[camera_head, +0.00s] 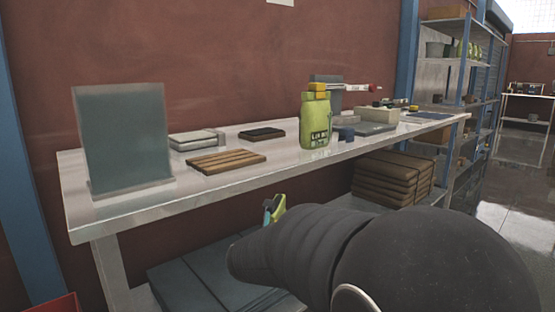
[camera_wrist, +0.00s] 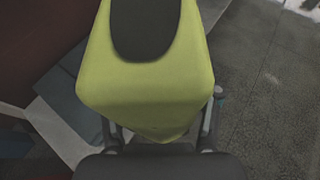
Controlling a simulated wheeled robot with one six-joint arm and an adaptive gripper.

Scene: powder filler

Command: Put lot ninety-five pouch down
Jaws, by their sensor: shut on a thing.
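A yellow-green pouch (camera_wrist: 145,85) with a dark oval patch fills the middle of the wrist view. My gripper (camera_wrist: 162,122) is shut on it, with one finger on each side. In the head view a small part of this pouch (camera_head: 279,206) shows beyond my dark arm, below and in front of the bench edge; the rest is hidden. No lot number is visible on it. Another yellow-green pouch (camera_head: 316,122) stands upright on the metal bench (camera_head: 225,183), apart from my gripper; its dark label is too small to read surely.
A grey upright panel (camera_head: 122,135) stands at the bench's left end. A wooden slatted board (camera_head: 226,162), a dark flat item (camera_head: 262,133) and a pale tray (camera_head: 377,128) lie on the bench. Bare bench shows near its front edge. Brown stacked packs (camera_head: 392,178) sit below.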

